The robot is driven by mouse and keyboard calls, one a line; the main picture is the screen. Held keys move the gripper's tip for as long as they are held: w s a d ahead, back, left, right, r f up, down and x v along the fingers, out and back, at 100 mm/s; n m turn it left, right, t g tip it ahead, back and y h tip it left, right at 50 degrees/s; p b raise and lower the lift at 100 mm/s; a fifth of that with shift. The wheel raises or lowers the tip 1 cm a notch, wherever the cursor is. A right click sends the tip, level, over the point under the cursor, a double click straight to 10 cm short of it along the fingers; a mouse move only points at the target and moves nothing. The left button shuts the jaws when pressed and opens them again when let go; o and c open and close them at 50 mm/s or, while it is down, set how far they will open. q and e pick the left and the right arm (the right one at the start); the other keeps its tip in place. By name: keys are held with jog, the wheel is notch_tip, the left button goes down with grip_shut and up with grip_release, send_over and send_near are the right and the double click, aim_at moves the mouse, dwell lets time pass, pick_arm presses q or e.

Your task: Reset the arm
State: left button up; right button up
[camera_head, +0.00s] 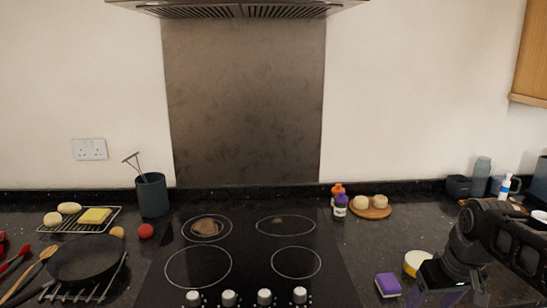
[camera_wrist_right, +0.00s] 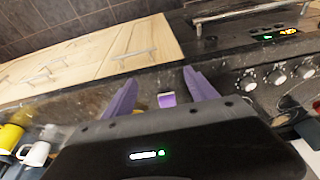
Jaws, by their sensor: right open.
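My right arm comes in from the right in the head view, with its gripper (camera_head: 432,290) low over the right counter near the front. In the right wrist view the two purple fingers of my right gripper (camera_wrist_right: 160,92) stand wide apart with nothing between them. A purple and white sponge-like block (camera_head: 388,285) lies on the counter just left of the gripper. It also shows in the right wrist view (camera_wrist_right: 167,100), beyond the gap between the fingers, apart from them. My left gripper is not in view.
A white and yellow bowl (camera_head: 417,262) sits close behind my right gripper. The black cooktop (camera_head: 245,255) with several knobs is to the left. Bottles (camera_head: 340,206) and a wooden board with buns (camera_head: 370,210) stand behind. A pan (camera_head: 85,260) lies on a rack at far left.

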jog(key=a+f+g+y, duration=0.1)
jog(key=a+f, duration=0.4)
jog(key=f, duration=0.5)
jog(key=a+f+y, duration=0.1)
jog(key=a+f, duration=0.3)
jog(key=f, duration=0.6)
jog(key=a+f+g+y, duration=0.1)
jog(key=a+f, duration=0.4)
jog(key=f, duration=0.5)
jog(key=s+a+f+m+g, duration=0.1)
jog(key=s+a+f+m, duration=0.1)
jog(key=s+a+f, duration=0.55)
jog(key=s+a+f+m, duration=0.1)
jog(key=s+a+f, duration=0.3)
jog(key=s+f, duration=0.65)
jog(key=shift+n+y, duration=0.5)
jog(key=shift+n, duration=0.2)
jog(key=a+r, duration=0.1)
jog(key=r, duration=0.1)
jog(key=a+r, duration=0.2)
jog(key=shift+w+a+r, duration=0.15)
jog(key=shift+a+r, duration=0.05)
jog(key=shift+r, duration=0.15)
jog(key=shift+o, duration=0.3)
